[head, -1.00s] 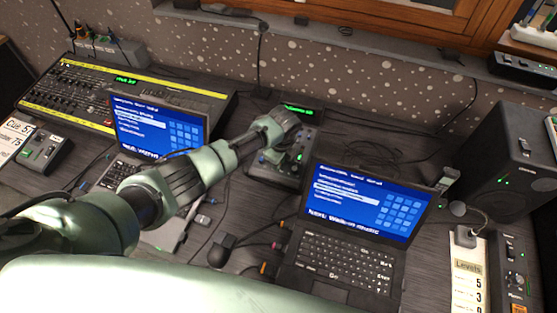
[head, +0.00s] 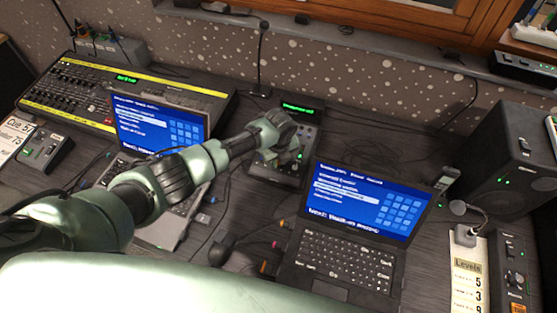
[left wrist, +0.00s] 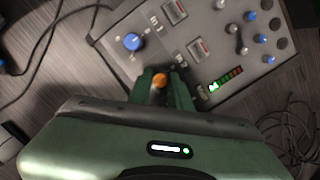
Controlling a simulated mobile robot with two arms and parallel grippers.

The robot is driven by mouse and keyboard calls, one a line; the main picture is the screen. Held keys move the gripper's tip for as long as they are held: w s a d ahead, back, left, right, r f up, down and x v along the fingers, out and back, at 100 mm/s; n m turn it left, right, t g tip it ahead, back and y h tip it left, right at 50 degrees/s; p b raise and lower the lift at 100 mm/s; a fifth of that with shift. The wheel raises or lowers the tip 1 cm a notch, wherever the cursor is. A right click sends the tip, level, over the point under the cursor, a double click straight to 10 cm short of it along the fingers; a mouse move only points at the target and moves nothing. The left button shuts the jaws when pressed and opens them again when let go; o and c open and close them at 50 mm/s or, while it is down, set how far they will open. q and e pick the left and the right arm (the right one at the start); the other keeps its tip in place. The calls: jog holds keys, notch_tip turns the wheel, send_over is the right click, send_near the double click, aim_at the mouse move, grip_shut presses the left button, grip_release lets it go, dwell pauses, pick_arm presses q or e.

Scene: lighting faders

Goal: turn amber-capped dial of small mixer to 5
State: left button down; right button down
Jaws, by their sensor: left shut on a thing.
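The small mixer (head: 306,145) stands at the back middle of the desk, with a green-lit display on its top edge. My left arm reaches over it in the head view and hides part of its panel. In the left wrist view the mixer panel (left wrist: 225,70) is grey. The amber-capped dial (left wrist: 160,79) sits between the two green fingers of my left gripper (left wrist: 163,86), which is shut on it. The dial's scale and pointer are hidden or too small to read. A larger blue-capped dial (left wrist: 132,42) is beside it. My right gripper is not in view.
A laptop (head: 345,225) stands to the right of my arm, another (head: 155,130) to the left. A big mixing desk (head: 70,95) is at the back left. A black speaker (head: 505,150) and a Levels card (head: 467,280) are at the right. Cables lie around the mixer.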

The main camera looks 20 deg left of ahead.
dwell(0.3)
pick_arm(q)
jog(key=c, duration=1.3)
grip_release()
jog(key=v, duration=0.7)
jog(key=shift+r+b, duration=0.3)
jog(key=shift+r, duration=0.05)
jog(key=shift+s, duration=0.1)
